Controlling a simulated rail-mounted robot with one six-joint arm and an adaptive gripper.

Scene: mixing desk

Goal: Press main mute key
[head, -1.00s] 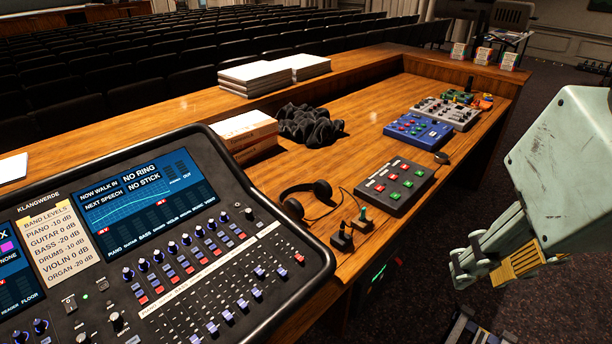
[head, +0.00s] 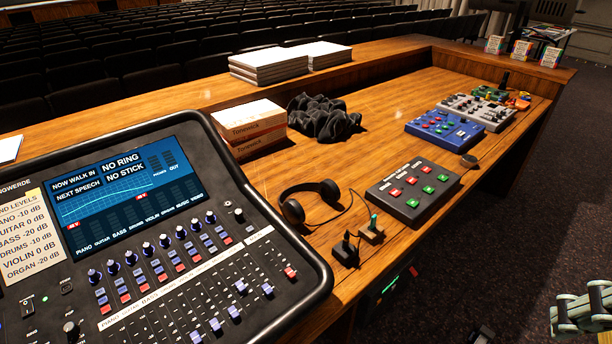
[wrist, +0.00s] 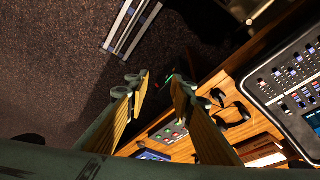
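The mixing desk (head: 240,185) fills the lower left of the head view, with a screen, knobs, faders and small red and blue keys. A lone red key (head: 290,272) sits near its right edge; I cannot read a label that marks it as the main mute key. My gripper (head: 582,312) is at the lower right of the head view, over the dark floor and well away from the desk. In the wrist view my gripper (wrist: 160,88) has its two fingers apart with nothing between them. The mixing desk also shows at the right there (wrist: 290,85).
Headphones (head: 308,203), two small switches (head: 358,240) and a black box with red and green buttons (head: 412,190) lie right of the desk. Blue (head: 445,130) and grey (head: 477,110) button boxes stand farther back. The floor on the right is open.

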